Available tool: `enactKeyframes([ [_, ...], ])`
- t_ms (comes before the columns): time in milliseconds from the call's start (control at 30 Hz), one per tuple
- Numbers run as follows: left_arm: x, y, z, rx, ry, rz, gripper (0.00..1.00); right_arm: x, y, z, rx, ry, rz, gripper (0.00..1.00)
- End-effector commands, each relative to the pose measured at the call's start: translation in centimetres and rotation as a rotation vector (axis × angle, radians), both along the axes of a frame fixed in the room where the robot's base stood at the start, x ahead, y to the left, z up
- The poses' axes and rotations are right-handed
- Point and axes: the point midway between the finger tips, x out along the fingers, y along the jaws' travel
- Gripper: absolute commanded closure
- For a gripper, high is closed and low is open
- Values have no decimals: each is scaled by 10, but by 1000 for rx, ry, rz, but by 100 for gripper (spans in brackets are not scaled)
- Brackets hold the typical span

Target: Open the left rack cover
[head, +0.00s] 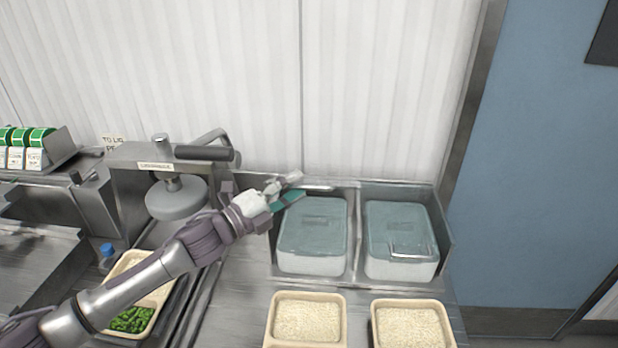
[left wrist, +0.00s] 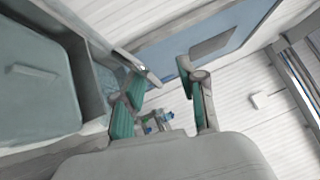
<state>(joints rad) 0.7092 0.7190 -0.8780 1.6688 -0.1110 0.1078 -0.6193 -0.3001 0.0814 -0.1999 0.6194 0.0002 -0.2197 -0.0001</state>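The left rack cover (head: 314,228) is a translucent blue-green lid lying closed on a white container in the left bay of the metal rack. A metal handle (head: 318,189) shows at its far edge. My left gripper (head: 296,187) is by the rack's far left corner, just left of that handle. In the left wrist view my left gripper (left wrist: 160,85) has its two teal-padded fingers apart with nothing between them. A metal bar (left wrist: 135,67) passes close by the left finger; I cannot tell whether they touch. My right gripper is not in view.
The right rack cover (head: 400,228) is closed, with its handle towards the front. Two rice trays (head: 306,344) (head: 374,322) stand in front of the rack. A press machine (head: 176,198) stands left of my gripper. A wall is close behind; a blue door (head: 545,170) is at right.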

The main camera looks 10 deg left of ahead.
Motion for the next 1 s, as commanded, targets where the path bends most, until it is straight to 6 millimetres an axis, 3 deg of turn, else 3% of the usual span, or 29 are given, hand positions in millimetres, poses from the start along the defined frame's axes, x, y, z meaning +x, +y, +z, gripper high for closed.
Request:
enactKeyframes([
  [133, -23, 24, -3, 2, -2, 0, 63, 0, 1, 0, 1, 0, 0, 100],
  [333, -42, 43, -7, 1, -2, 0, 63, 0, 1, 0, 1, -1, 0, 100],
  [1000, -47, 48, -8, 1, -4, -1, 63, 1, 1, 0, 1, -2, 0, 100],
])
